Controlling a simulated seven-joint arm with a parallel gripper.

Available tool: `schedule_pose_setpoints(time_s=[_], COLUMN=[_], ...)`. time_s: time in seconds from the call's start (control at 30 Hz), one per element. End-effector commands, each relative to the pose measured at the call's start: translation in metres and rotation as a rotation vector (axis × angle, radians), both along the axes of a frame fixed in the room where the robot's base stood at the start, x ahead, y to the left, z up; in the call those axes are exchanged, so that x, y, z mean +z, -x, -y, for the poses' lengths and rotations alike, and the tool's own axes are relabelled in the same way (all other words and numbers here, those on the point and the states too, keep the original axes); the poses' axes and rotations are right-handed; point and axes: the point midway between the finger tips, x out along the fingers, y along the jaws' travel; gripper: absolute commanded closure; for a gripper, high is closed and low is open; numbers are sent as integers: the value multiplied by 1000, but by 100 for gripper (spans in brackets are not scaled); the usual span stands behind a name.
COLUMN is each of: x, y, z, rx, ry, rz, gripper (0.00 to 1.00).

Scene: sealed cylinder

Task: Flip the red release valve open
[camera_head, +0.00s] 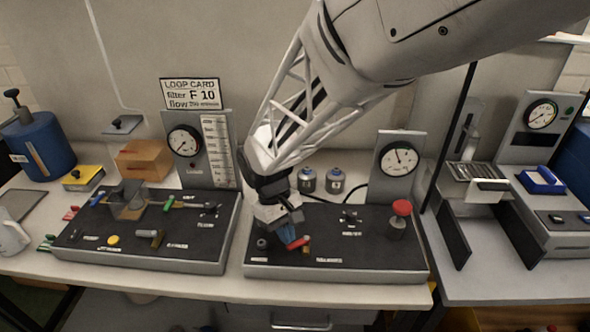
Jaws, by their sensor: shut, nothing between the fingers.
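A small red lever (299,243), seemingly the release valve, is on the front left of the dark-topped right panel (375,262). My gripper (287,235) points down at this lever from above left, with its bluish fingertips shut and empty. The tips are right beside the lever or touching it; I cannot tell which. The gripper hides part of the lever and its mount, so its exact angle is unclear. A red round knob (402,207) on a grey post stands at the right of the same panel.
A gauge (399,158) stands behind the right panel, with two small canisters (307,180) to its left. The left panel (140,252) carries green-handled and yellow parts. A blue container (40,147) is far left. Another gauge unit (541,113) stands right.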

Motion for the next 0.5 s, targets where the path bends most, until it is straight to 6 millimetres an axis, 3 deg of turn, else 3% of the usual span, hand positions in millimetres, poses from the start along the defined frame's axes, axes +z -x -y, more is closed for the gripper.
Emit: schedule_pose_setpoints(time_s=[0.5], x=[0], y=[6], z=[1], rx=[130], ry=[0], rz=[0], gripper=[100])
